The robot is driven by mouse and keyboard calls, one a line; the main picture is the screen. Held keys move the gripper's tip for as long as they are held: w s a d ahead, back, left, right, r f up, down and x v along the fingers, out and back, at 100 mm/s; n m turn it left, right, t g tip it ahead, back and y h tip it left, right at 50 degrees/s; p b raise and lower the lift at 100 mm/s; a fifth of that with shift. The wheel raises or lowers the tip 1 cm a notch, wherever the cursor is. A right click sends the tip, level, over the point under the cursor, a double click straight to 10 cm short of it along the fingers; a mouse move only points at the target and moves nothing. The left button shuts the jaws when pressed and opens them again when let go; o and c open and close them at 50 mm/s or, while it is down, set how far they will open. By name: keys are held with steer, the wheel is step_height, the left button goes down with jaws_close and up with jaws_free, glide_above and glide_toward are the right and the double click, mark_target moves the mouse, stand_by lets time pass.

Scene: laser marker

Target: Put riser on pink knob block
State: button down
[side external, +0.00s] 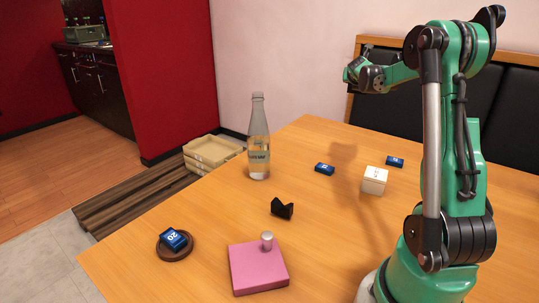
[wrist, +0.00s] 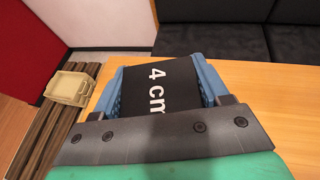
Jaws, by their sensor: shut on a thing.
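My gripper (side external: 356,70) is raised high above the table, well above and to the right of the pink block. In the wrist view, its blue fingers are shut on a black block marked "4 cm" (wrist: 162,88), which I take as the riser. The riser is small and hard to make out in the side view. The pink block does not show in the wrist view.
A black notched block (side external: 282,209) lies mid-table. A blue block marked 20 (side external: 174,239) rests on a brown round dish (side external: 160,252).

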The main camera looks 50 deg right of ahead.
mark_target(355, 152)
steer(key=shift+s+d+f+m+g, duration=0.15)
steer(key=shift+s+d+f, duration=0.05)
steer(key=shift+s+d, duration=0.35)
steer(key=shift+s+d+f+m+g, duration=0.15)
steer(key=shift+s+d, duration=0.25)
steer(key=shift+s, duration=0.1)
step_height(355, 152, down, 20)
steer(key=shift+r, duration=0.2)
steer(key=shift+f, duration=0.1)
jaws_free()
steer(key=shift+f, duration=0.1)
steer(key=shift+v, duration=2.9)
